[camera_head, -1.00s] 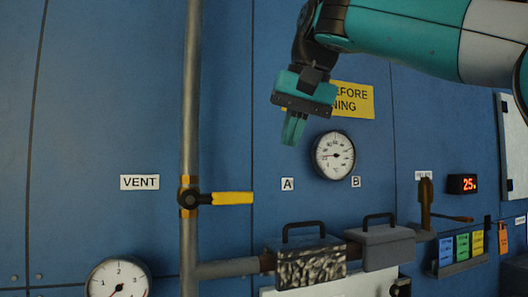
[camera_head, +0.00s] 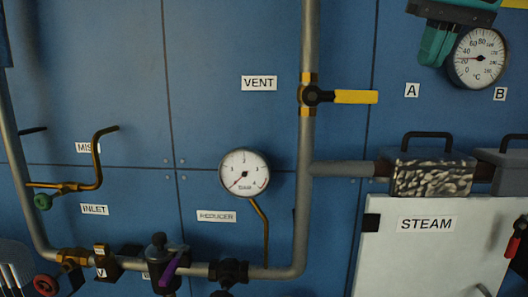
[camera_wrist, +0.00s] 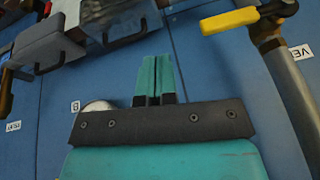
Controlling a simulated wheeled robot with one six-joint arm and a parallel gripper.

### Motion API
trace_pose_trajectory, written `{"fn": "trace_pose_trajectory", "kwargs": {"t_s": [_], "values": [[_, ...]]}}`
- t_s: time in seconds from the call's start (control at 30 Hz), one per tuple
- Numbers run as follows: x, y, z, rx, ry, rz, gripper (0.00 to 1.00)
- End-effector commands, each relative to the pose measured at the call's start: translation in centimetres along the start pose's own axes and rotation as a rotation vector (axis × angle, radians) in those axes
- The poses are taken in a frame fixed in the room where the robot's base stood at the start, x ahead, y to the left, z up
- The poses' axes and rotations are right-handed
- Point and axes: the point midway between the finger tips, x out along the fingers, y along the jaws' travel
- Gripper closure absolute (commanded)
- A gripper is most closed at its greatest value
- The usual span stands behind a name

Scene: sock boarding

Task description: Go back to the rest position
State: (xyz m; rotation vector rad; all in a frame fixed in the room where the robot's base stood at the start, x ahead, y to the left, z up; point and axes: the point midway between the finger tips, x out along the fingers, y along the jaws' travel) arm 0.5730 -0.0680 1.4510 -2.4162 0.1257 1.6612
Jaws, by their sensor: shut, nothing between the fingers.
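My gripper (camera_head: 437,45) is at the top right of the head view, only partly in frame, with its teal fingers pointing down beside the round temperature gauge (camera_head: 477,58). In the wrist view my gripper (camera_wrist: 157,62) has its two teal fingers together, shut and empty. It is in front of the blue panel and holds nothing. In the wrist view part of the gauge (camera_wrist: 98,106) shows behind the gripper's dark bar.
A vertical grey pipe (camera_head: 309,150) carries a yellow-handled valve (camera_head: 355,97) beside the VENT label (camera_head: 259,83). A pressure gauge (camera_head: 244,173) hangs lower left. A mottled box (camera_head: 432,177) with a handle sits above the STEAM panel (camera_head: 430,255).

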Motion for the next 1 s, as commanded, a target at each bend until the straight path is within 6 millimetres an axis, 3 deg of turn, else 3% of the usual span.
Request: {"fn": "trace_pose_trajectory", "kwargs": {"t_s": [0.03,0.17,0.3,0.4,0.5,0.63,0.73,1.0], "values": [[2.5,-0.2,1.1,-0.077,-0.024,0.017,1.00],[9.2,-1.3,5.1,-0.295,-0.077,0.000,1.00],[15.6,-2.6,12.0,-0.513,-0.151,-0.089,1.00],[19.0,-3.3,17.8,-0.625,-0.205,-0.184,1.00],[21.0,-3.7,22.8,-0.694,-0.251,-0.276,1.00],[22.1,-3.9,27.1,-0.734,-0.289,-0.359,1.00],[22.4,-4.2,28.6,-0.745,-0.301,-0.388,1.00],[22.4,-4.2,28.6,-0.745,-0.301,-0.388,1.00]]}}
